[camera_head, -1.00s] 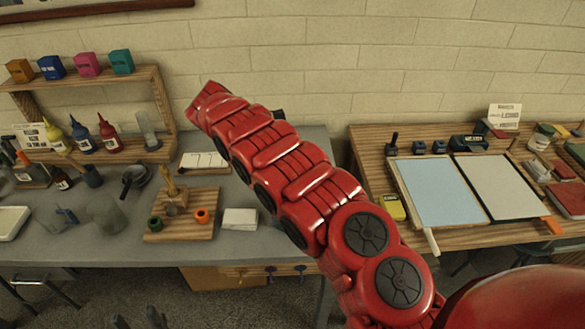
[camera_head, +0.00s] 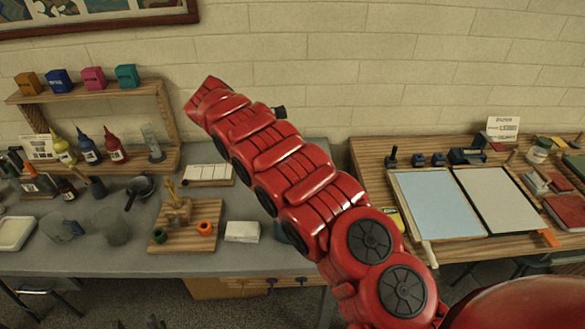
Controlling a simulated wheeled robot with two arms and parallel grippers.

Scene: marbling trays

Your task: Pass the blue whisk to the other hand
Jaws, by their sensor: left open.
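I cannot make out a blue whisk for sure. My left gripper (camera_head: 140,323) shows only as dark fingertips at the bottom edge, left of centre. It is open, low in front of the left bench, with nothing seen between its fingers. My red right arm (camera_head: 290,175) reaches from the lower right up across the middle. Its gripper cannot be made out, and the arm hides part of the left bench.
The grey left bench (camera_head: 130,262) carries a wooden stand (camera_head: 183,241), a white block (camera_head: 242,231), several bottles and a shelf. The wooden right table (camera_head: 372,160) holds a blue tray (camera_head: 435,205) and a grey tray (camera_head: 497,202). A gap separates them.

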